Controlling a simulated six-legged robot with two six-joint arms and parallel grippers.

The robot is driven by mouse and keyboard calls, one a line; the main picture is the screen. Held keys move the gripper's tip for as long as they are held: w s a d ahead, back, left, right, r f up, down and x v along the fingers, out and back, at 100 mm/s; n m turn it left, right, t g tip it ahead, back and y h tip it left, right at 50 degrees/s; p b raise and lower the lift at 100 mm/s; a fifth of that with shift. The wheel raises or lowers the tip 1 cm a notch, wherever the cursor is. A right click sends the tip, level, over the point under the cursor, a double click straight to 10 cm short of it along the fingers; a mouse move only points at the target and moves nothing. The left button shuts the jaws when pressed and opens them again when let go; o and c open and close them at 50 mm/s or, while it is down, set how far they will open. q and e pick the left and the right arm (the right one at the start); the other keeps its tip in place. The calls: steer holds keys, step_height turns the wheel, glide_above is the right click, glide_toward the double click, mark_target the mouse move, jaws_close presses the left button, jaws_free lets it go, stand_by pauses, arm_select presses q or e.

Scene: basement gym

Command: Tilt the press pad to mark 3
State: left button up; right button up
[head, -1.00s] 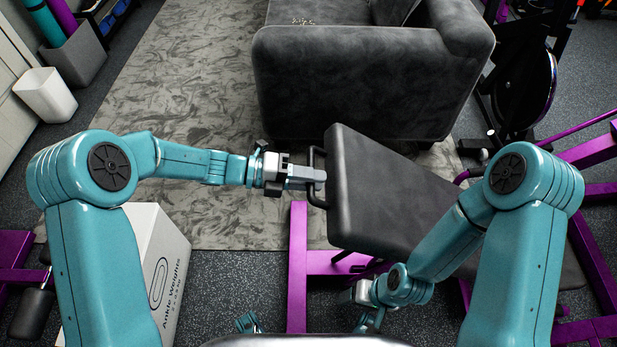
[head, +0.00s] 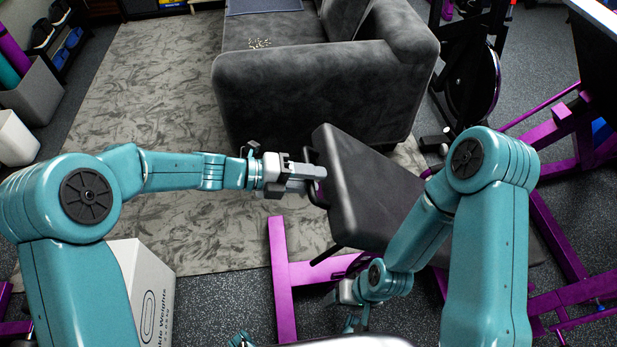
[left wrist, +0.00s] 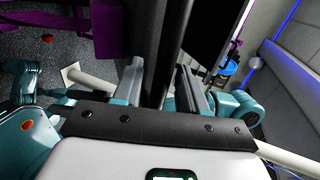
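The press pad (head: 365,190) is a dark grey padded board. It is tilted, with its near left end raised beside the sofa. A black handle (head: 316,192) stands out from its left end. My left gripper (head: 318,172) is at this handle. In the left wrist view, the fingers (left wrist: 160,85) stand on both sides of a black bar (left wrist: 172,35) and appear closed on it. My right gripper (head: 342,293) is low beneath the pad, small and partly hidden, with its fingers unclear. I can make out no numbered marks in either view.
A grey sofa (head: 310,90) stands just behind the pad on a patterned rug (head: 140,95). The purple machine frame (head: 283,280) extends below and right of the pad. A white box (head: 145,290) stands at lower left. An exercise bike (head: 470,85) is at back right.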

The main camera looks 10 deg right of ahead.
arm_select(q)
steer(key=p+v, duration=0.2)
steer(key=v, duration=1.4)
steer(key=shift+a, duration=0.2)
